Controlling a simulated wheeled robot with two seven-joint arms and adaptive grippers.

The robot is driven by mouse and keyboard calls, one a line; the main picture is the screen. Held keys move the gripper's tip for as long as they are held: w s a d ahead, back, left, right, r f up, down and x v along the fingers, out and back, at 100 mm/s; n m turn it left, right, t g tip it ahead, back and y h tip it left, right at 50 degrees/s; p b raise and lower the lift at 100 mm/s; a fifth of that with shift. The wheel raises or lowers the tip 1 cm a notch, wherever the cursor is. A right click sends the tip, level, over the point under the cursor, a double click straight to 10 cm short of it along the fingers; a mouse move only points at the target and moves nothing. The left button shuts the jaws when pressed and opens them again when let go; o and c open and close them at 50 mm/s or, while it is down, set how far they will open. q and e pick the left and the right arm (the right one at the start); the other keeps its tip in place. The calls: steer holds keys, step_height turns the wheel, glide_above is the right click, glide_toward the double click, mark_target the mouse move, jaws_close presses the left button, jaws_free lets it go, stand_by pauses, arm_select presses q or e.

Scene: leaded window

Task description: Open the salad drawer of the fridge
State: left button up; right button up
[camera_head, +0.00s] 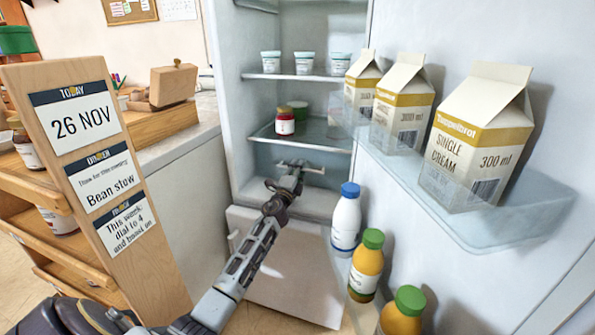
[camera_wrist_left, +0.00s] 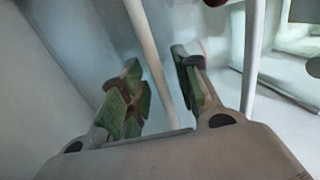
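The salad drawer (camera_head: 335,182) appears to be the pale front low in the open fridge, under the lowest glass shelf, with a light bar handle (camera_head: 318,169) across it. My left gripper (camera_head: 294,172) reaches into the fridge at this handle and hides part of it. In the left wrist view, the green-padded fingers of the left gripper (camera_wrist_left: 157,92) stand apart. A pale rod (camera_wrist_left: 158,62), likely the handle, runs between them; I cannot tell whether either finger touches it. The drawer looks shut. My right gripper is in neither view.
The open fridge door on the right holds cartons (camera_head: 475,140) and bottles (camera_head: 345,220) close to my left arm. A white panel (camera_head: 290,275) stands below the drawer. Shelves above hold small tubs (camera_head: 304,63) and a jar (camera_head: 285,122). A wooden sign rack (camera_head: 110,180) stands left.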

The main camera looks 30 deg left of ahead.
arm_select(q)
steer(key=shift+c, duration=0.5)
jaws_close()
steer(key=shift+s, duration=0.1)
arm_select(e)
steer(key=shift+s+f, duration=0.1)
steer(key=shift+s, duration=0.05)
